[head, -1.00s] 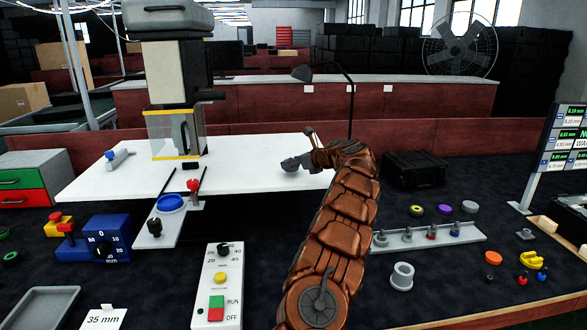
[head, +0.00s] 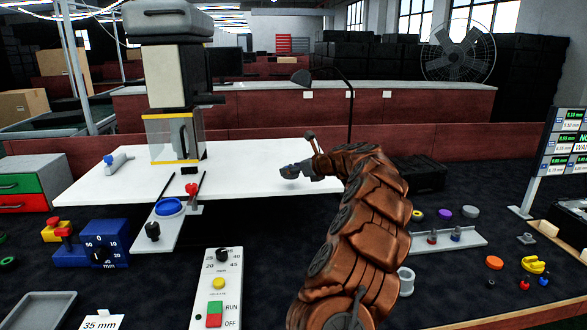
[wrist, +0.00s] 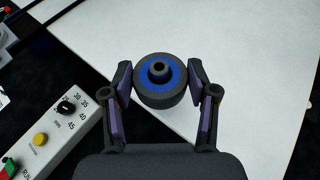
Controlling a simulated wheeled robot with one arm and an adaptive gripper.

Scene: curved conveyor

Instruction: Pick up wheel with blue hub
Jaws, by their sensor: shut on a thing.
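The wheel with blue hub (wrist: 145,92) is in the wrist view, a dark tyre around a blue ring with a dark centre. My gripper (wrist: 160,80) is shut on it, one finger pressing each side. The wheel shows in front of the white tabletop (wrist: 240,60); its height above it is hard to tell. In the head view, my gripper (head: 290,171) is over the front part of the white tabletop (head: 250,160), and the wheel cannot be clearly made out there.
A control panel (head: 217,290) with buttons and a dial stands in front of the tabletop. A machine (head: 175,90) stands on its left part. A grey rack (head: 470,240) with pegs and several small coloured parts lie to the right. The tabletop around my gripper is clear.

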